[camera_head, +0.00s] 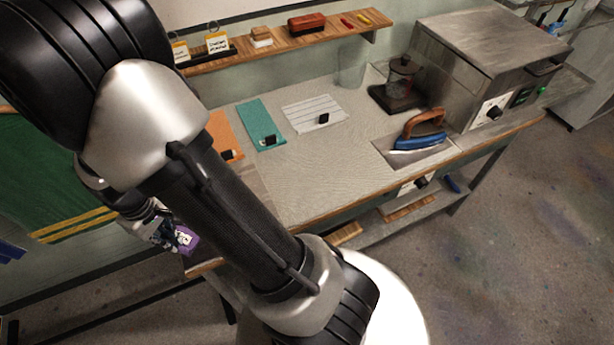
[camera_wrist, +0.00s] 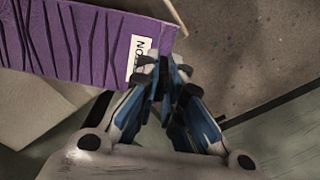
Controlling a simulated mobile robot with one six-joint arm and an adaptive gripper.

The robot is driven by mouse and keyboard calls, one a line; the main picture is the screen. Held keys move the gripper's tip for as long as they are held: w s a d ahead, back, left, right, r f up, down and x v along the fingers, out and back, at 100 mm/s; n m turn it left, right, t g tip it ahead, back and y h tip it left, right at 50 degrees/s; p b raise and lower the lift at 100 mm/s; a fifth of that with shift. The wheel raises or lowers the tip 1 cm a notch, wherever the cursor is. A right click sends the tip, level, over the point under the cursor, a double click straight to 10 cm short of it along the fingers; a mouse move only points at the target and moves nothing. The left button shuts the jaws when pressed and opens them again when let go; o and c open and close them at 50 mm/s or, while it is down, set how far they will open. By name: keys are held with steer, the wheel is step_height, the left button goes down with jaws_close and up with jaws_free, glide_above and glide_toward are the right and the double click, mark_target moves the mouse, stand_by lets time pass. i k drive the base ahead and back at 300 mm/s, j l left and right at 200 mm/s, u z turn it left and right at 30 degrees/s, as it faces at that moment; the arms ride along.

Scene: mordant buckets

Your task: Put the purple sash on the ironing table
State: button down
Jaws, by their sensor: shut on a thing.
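The purple sash (camera_head: 188,241) shows as a small patch with a white label at the left of the head view, partly hidden by my arm. In the wrist view the purple sash (camera_wrist: 85,40) is large, with dark slanted lines and a white label at its right end. My gripper (camera_wrist: 165,68) is shut on that labelled end. In the head view my gripper (camera_head: 168,232) is by the sash at the table's left side. The ironing table (camera_head: 310,170) has a grey padded top; my arm crosses in front of its left part.
An orange cloth (camera_head: 222,130), a teal cloth (camera_head: 260,122) and a white striped cloth (camera_head: 313,112) lie at the back left of the top. A blue iron (camera_head: 422,133) and a metal box (camera_head: 490,65) stand at the right. The middle of the top is clear.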

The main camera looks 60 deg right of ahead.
mark_target(321, 173)
steer(key=k+l+u, duration=0.1)
steer(key=l, duration=0.25)
steer(key=k+l, duration=0.2)
steer(key=l, duration=0.15)
steer(key=k+l+u, duration=0.15)
steer(key=l, duration=0.25)
steer(key=k+l+u, duration=0.1)
steer(key=k+l, duration=0.1)
steer(key=l, duration=0.1)
